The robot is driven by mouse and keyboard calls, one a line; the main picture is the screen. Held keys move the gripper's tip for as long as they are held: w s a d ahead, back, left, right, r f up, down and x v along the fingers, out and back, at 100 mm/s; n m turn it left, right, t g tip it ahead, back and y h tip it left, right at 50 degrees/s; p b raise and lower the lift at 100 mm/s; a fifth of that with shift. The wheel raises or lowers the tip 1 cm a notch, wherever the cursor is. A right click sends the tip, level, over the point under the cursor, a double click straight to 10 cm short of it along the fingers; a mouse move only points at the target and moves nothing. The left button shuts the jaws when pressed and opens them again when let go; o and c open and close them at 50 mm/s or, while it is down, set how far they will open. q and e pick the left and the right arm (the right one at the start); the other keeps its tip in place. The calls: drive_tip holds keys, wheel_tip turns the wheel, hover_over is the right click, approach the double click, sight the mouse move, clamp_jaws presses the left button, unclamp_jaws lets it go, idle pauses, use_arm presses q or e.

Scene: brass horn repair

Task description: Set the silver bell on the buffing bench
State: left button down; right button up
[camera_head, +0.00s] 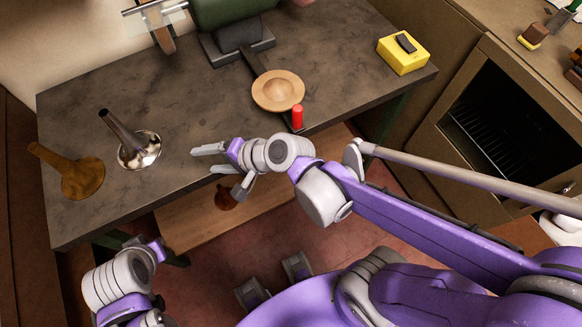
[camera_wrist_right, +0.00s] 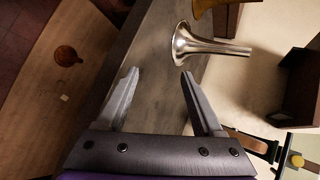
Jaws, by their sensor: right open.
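The silver bell (camera_head: 138,148) stands flared end down on the dark bench top (camera_head: 180,95), its narrow tube leaning up and left in the head view. It also shows in the right wrist view (camera_wrist_right: 190,45), beyond my fingers. My right gripper (camera_head: 208,160) is open and empty at the bench's front edge, to the right of the silver bell and apart from it. Its spread fingers show in the right wrist view (camera_wrist_right: 160,85) with nothing between them. Part of my left arm shows at lower left, but its fingers do not.
A brass-coloured bell (camera_head: 80,178) stands left of the silver one. A green machine (camera_head: 225,12) is at the back. A wooden dish (camera_head: 278,90), a red cylinder (camera_head: 297,117) and a yellow block (camera_head: 403,54) are to the right. The bench between the silver bell and the dish is clear.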

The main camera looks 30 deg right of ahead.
drive_tip(key=s+d+f+n+g+h, duration=0.1)
drive_tip(key=s+d+n+h, duration=0.3)
drive_tip(key=d, duration=0.4)
drive_tip(key=s+d+f+n+g+h, duration=0.1)
drive_tip(key=s+d+f+n+h, duration=0.2)
drive_tip(key=s+d+n, duration=0.3)
drive_tip(key=shift+d+f+g+h, duration=0.4)
drive_tip(key=shift+d+h, duration=0.1)
drive_tip(key=shift+d, duration=0.7)
drive_tip(key=shift+w+r+p, duration=0.2)
drive_tip(key=shift+r+p, duration=0.3)
drive_tip(key=shift+r, duration=0.1)
